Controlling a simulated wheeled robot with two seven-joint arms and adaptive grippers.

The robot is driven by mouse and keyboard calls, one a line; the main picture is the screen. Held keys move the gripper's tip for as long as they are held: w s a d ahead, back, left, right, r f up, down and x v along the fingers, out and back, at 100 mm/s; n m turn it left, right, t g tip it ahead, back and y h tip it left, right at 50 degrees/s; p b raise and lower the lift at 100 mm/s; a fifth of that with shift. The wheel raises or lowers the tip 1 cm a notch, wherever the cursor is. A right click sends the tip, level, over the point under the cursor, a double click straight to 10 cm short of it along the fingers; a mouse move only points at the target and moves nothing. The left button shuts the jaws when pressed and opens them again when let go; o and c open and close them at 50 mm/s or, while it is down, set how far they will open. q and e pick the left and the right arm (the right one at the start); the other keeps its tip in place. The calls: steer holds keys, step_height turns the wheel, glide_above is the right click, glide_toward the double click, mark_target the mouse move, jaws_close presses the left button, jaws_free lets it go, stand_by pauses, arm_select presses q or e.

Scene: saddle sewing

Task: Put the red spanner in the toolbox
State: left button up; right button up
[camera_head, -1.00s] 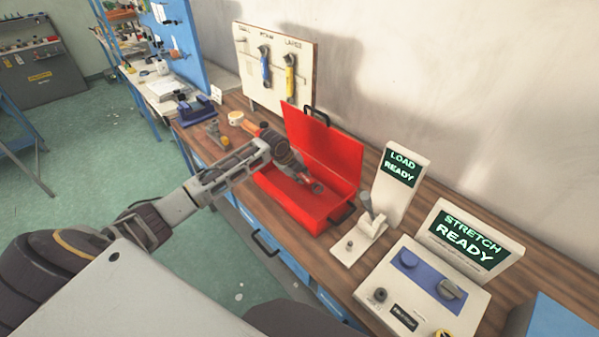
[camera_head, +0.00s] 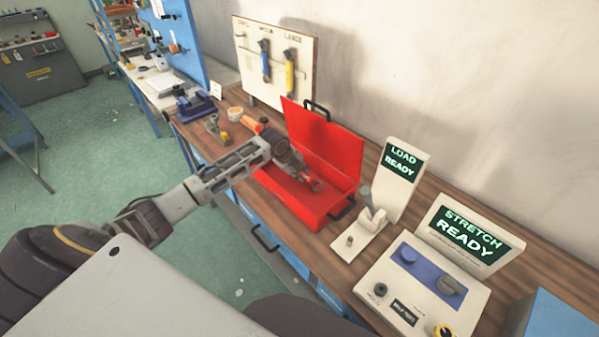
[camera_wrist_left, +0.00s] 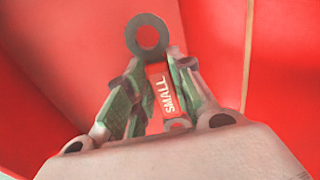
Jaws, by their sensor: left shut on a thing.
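The red toolbox (camera_head: 338,152) stands open on the bench, its lid raised at the back. My left gripper (camera_head: 307,177) reaches down into it from the left. In the left wrist view the gripper (camera_wrist_left: 155,88) is shut on the red spanner (camera_wrist_left: 158,82), whose handle reads SMALL. The spanner's grey ring end sticks out past the fingertips, against the red inside of the box. Part of the handle is hidden between the fingers. I cannot tell whether the spanner touches the floor of the box. My right gripper is not in view.
A tool board (camera_head: 300,48) behind holds a blue spanner (camera_head: 265,62) and a yellow spanner (camera_head: 290,72). A lever stand (camera_head: 360,238) with a LOAD READY sign and a STRETCH READY control box (camera_head: 425,290) stand right of the toolbox. A blue vise (camera_head: 195,104) lies farther left.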

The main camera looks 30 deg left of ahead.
arm_select(q)
steer(key=shift+f+b, duration=0.35)
steer(key=shift+f, duration=1)
stand_by(0.4)
steer(key=o, duration=0.8)
steer(key=shift+o, duration=0.7)
steer(key=shift+s, duration=0.1)
